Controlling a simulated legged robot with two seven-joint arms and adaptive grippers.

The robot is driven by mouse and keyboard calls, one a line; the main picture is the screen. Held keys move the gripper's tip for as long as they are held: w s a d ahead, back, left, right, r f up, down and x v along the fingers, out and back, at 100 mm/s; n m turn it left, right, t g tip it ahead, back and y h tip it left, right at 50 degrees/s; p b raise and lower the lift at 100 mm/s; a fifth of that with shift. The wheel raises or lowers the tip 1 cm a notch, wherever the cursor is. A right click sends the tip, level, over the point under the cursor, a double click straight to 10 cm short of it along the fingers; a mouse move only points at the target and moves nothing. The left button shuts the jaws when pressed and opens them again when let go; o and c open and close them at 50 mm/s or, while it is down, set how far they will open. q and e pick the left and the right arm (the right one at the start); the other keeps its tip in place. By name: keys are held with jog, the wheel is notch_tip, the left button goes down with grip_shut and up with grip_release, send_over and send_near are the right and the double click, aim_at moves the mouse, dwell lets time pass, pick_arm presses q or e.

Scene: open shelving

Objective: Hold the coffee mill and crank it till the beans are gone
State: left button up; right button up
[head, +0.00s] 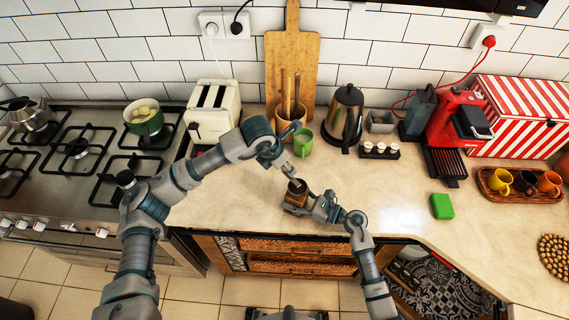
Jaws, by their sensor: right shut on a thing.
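The coffee mill (296,192), a small brown piece with a darker top, stands near the front edge of the pale worktop in the head view. My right gripper (309,207) comes from the right and is shut on the mill, low on its side. My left gripper (288,171) reaches down from the upper left to the top of the mill, where the crank would be. The crank is too small and too covered to make out. Whether the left fingers are open or shut does not show. The beans inside cannot be seen.
Behind stand a toaster (213,110), a green mug (303,142), a utensil pot (289,122) and a kettle (344,116). A green block (442,206) and a cup tray (497,196) lie right. The hob (75,150) is left.

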pick_arm(q)
grip_shut()
jog(key=shift+w, duration=0.15)
jog(key=s+d+m+g+y, duration=0.2)
jog(key=d+m+g, duration=0.5)
jog(key=m, duration=1.5)
jog(key=shift+s+d+m, duration=0.3)
jog(key=shift+d, duration=1.15)
jog(key=shift+s+f+g, duration=0.1)
jog(key=shift+g, duration=0.2)
